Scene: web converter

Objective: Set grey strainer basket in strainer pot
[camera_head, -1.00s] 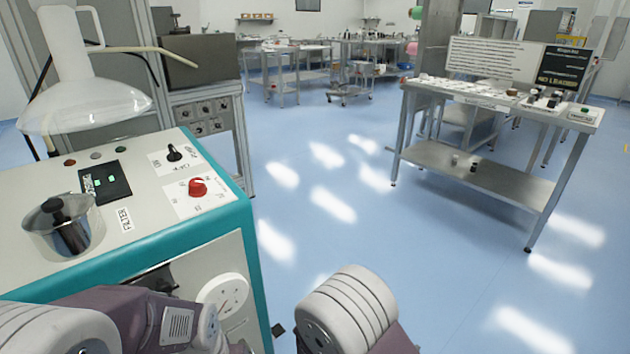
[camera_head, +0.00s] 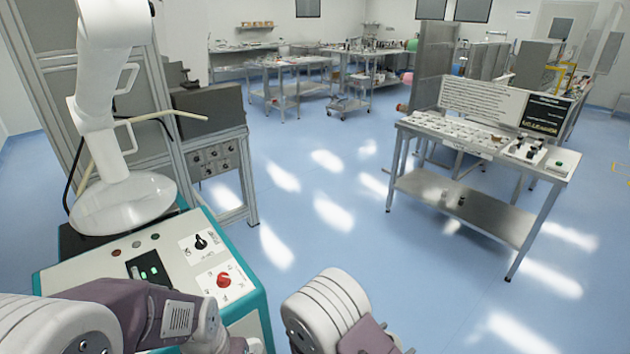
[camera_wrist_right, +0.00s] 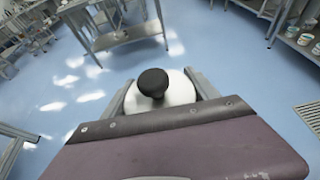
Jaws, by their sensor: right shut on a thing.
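My right gripper (camera_wrist_right: 160,78) shows in the right wrist view, its two grey fingers on either side of a round pale thing (camera_wrist_right: 180,93) with a black knob on top. It is shut on this thing, held above the floor. I cannot tell whether this is the grey strainer basket; its underside is hidden. In the head view my right arm is at the bottom middle, and its fingertips do not show. My left arm lies across the front of the console at the bottom left; its gripper is not in view. No strainer pot is visible now.
A teal-edged console (camera_head: 212,232) with a red knob (camera_head: 223,280) stands at the left. A white flared hood (camera_head: 122,205) is above its far side. A steel table (camera_head: 455,205) with a sign stands at the right. Blue floor between them is open.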

